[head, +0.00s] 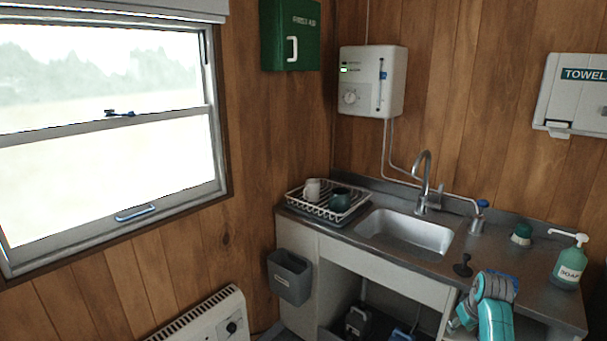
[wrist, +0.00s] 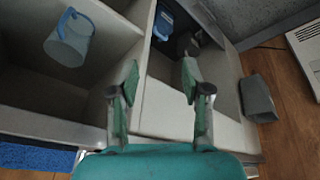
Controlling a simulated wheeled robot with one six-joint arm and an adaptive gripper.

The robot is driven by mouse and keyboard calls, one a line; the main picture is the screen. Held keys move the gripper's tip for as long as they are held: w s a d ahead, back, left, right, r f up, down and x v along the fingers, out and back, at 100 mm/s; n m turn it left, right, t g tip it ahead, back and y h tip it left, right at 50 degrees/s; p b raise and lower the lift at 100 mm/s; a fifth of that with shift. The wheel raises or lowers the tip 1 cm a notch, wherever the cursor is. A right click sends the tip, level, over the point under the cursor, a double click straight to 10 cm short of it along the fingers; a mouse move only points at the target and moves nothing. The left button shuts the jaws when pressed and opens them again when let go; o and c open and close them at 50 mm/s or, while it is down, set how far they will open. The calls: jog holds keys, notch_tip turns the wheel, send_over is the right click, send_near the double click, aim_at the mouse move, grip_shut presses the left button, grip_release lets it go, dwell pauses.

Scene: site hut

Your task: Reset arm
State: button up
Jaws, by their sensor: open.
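My gripper (wrist: 160,82) is open in the wrist view, with its two green fingers apart and nothing between them. It points down past the front of the sink cabinet (wrist: 167,108), over a white divider between the open bays. In the head view my teal and grey arm is at the lower right, in front of the steel counter (head: 545,290). The fingertips cannot be made out clearly there.
The counter holds a dish rack (head: 312,208) with two mugs, a sink (head: 400,235), a black plunger-like item (head: 463,266) and a soap bottle (head: 570,262). A grey bin (head: 290,277) hangs at the cabinet's left. A pail (wrist: 70,42) stands in a bay below.

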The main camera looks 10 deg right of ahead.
jog(key=s+a+f+t+h, duration=0.1)
jog(key=s+a+f+t, duration=0.1)
jog(key=s+a+f, duration=0.65)
jog(key=s+a+f+t, duration=0.1)
jog(key=s+a+f, duration=0.4)
jog(key=a+f, duration=0.55)
jog(key=s+a+t, duration=0.2)
jog(key=s+a, duration=0.5)
jog(key=s, duration=0.2)
jog(key=s+a+r+t, duration=0.1)
jog(key=s+a+r, duration=0.3)
jog(key=s, duration=0.4)
jog(key=s+a+r+t, duration=0.2)
jog(key=s+a+r, duration=0.15)
jog(key=s, duration=0.55)
jog(key=s+a+r+t+y, duration=0.1)
jog(key=s+a+r, duration=0.1)
jog(key=s+r, duration=0.4)
jog(key=s+a+r+t+y, duration=0.1)
jog(key=s+r, duration=0.5)
jog(key=r, duration=0.6)
jog(key=shift+s+a+n+t, duration=0.35)
jog(key=shift+a+n+t, duration=0.05)
jog(key=shift+a+t, duration=0.1)
